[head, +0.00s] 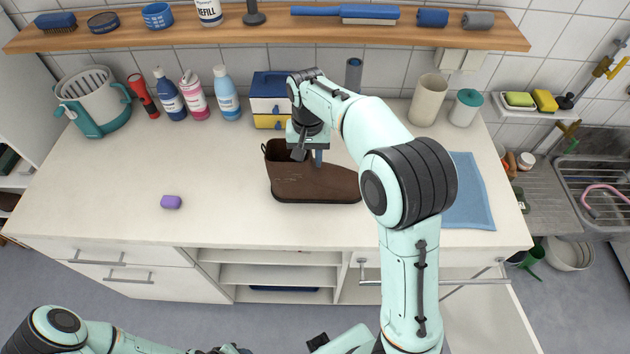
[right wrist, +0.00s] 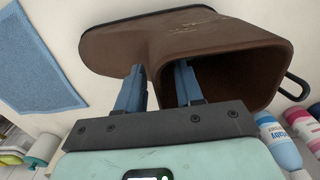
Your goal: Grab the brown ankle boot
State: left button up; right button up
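The brown ankle boot (head: 315,186) stands upright on the white counter, its opening at the left and its toe to the right. My right gripper (head: 318,160) reaches down onto it from behind, and the arm covers part of the toe. In the right wrist view, the boot (right wrist: 205,38) fills the top. The two blue fingers of the right gripper (right wrist: 160,88) stand apart, one inside the boot's opening and one outside, with brown boot wall between them. Whether both fingers press on the wall cannot be told. My left arm shows at the bottom left; its gripper is not visible.
Bottles (head: 226,93), a basket (head: 93,100) and a blue-and-yellow box (head: 270,95) stand behind. A blue cloth (head: 467,195) lies to the right. A wooden shelf (head: 240,34) hangs above. The counter's front left is mostly clear.

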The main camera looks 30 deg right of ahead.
jog(key=shift+f, duration=0.25)
grip_shut()
jog(key=shift+w+r, duration=0.1)
dwell(1.2)
